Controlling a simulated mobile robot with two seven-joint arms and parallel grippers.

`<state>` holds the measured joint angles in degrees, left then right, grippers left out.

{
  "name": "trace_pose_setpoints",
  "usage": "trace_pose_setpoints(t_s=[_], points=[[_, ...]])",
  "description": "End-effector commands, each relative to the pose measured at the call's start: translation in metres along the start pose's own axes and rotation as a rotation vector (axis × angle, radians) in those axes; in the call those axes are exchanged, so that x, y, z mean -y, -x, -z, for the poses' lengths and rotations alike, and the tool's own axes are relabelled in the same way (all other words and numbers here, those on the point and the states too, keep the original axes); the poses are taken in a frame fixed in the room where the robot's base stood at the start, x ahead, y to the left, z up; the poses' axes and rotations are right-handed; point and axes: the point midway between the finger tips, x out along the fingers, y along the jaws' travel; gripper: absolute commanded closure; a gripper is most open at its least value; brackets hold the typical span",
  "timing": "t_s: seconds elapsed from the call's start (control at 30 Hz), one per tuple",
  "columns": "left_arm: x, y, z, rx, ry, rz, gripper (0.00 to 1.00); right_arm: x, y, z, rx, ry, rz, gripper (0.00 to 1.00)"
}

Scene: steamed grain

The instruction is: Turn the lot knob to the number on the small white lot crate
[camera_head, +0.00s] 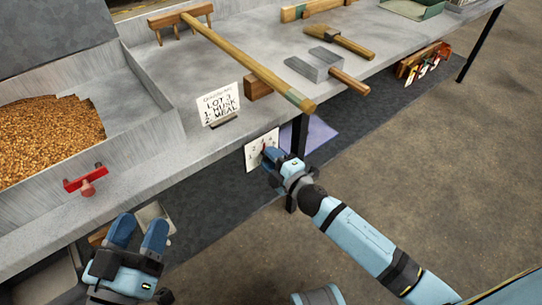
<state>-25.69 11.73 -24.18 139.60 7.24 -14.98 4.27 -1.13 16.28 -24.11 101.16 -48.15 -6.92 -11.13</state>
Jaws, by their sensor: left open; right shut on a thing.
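A white dial plate (252,152) with small numbers is on the table's front edge. My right gripper (268,157) is shut at this plate, on the lot knob. The gripper mostly hides the knob, and I cannot read its setting. A white card (219,104) on the table reads "LOT 3", "1: HUSK", "2: MEAL". My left gripper (138,232) is open and empty, low in front of the table at the lower left. A pale box-like thing (152,212) shows partly behind it. I cannot tell whether it is the lot crate, and no number on it is readable.
Brown grain (45,130) fills a grey metal bin at the left. A red handle (86,180) sticks out from the bin's front. A wooden rake (235,55), a grey block tool (322,66) and a brush (340,40) lie on the table. A black table leg (299,135) stands close to my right gripper.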

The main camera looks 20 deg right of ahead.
Motion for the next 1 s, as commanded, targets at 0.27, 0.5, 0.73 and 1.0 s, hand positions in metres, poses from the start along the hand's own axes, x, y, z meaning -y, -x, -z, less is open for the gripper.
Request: trace_pose_setpoints(t_s=[0.27,0.5,0.73,1.0], points=[[-0.0012,0.0,0.0051,-0.016,0.0,0.001,0.4,-0.0004,0.0001,0.0002,0.0,0.094,0.0,0.88],[-0.0013,0.0,0.0062,-0.022,0.0,0.001,0.4,-0.0002,0.0,0.0002,0.0,0.115,0.0,0.88],[-0.0012,-0.0001,0.0056,-0.021,0.0,0.001,0.4,-0.0002,0.0,0.0003,0.0,0.115,0.0,0.88],[-0.0011,-0.0001,0.0054,-0.019,-0.001,0.001,0.4,-0.0002,0.0,0.0003,0.0,0.114,0.0,0.4]])
